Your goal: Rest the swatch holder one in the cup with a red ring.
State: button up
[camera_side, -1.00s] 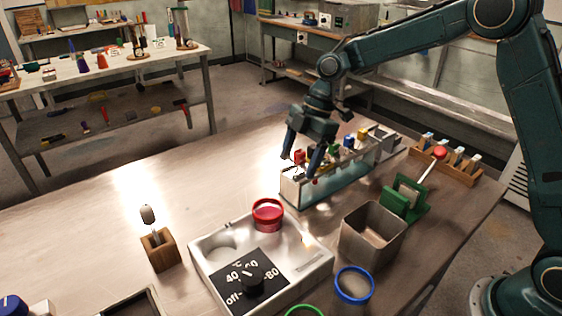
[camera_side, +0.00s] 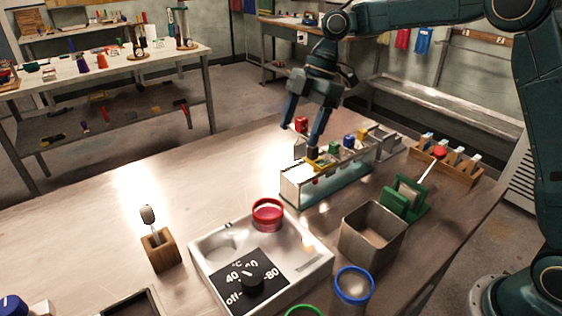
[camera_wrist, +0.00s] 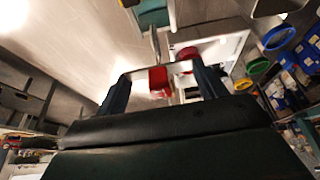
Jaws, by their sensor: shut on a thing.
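My gripper (camera_side: 299,134) is shut on a swatch holder with a red block on top (camera_side: 301,125). The holder hangs just above the near left end of the glass tank, and its lower part is hard to make out. In the wrist view, its red block (camera_wrist: 158,82) sits between the two fingers. The cup with a red ring (camera_side: 267,213) stands at the back of the white dial unit, nearer the side camera than my gripper. Its red ring also shows in the wrist view (camera_wrist: 187,54), partly hidden.
The glass tank (camera_side: 335,188) holds several other colored-top holders. A square metal bin (camera_side: 372,232), a green stand (camera_side: 405,198) and a blue-ringed cup (camera_side: 354,285) stand to the right of the dial unit (camera_side: 210,268). A wooden block (camera_side: 160,250) stands left. The table's left middle is clear.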

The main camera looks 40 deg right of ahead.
jog(key=r, duration=0.2)
send_over(267, 200)
jog(key=s+a, duration=0.2)
jog(key=shift+s+d+f, duration=0.1)
jog(key=shift+d+f, duration=0.1)
jog(key=shift+d, duration=0.05)
jog(key=shift+f, duration=0.3)
dwell(0.4)
jog(key=shift+f, duration=5.05)
jog(key=o, duration=1.1)
jog(key=shift+c, duration=0.2)
